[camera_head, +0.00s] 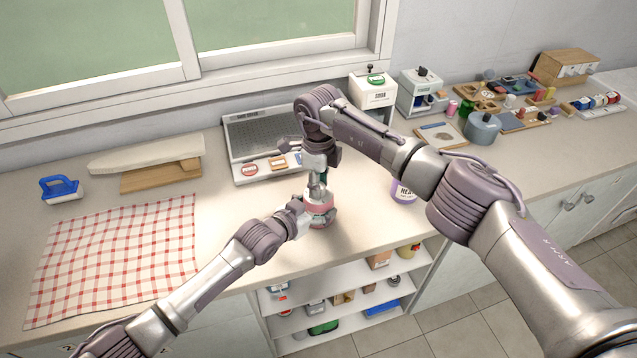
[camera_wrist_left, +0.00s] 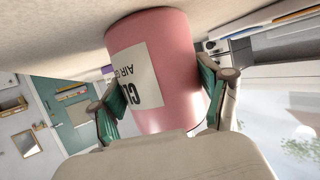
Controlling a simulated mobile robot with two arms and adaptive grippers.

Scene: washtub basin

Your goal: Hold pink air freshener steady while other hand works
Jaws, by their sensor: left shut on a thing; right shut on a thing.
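The pink air freshener (camera_head: 320,207) stands on the counter near its front edge. In the left wrist view the air freshener (camera_wrist_left: 178,62) is a pink cylinder with a white label, seen upside down. My left gripper (camera_head: 306,214) is shut around its body from the left; its green-padded fingers (camera_wrist_left: 165,98) press on both sides. My right gripper (camera_head: 318,186) comes down from above and is shut at the top of the air freshener. The exact part between its fingers is small and mostly hidden.
A purple-labelled jar (camera_head: 403,191) stands just right, behind my right arm. A grey drainer tray (camera_head: 262,137) lies behind the grippers. Open shelves (camera_head: 345,318) sit below the counter edge.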

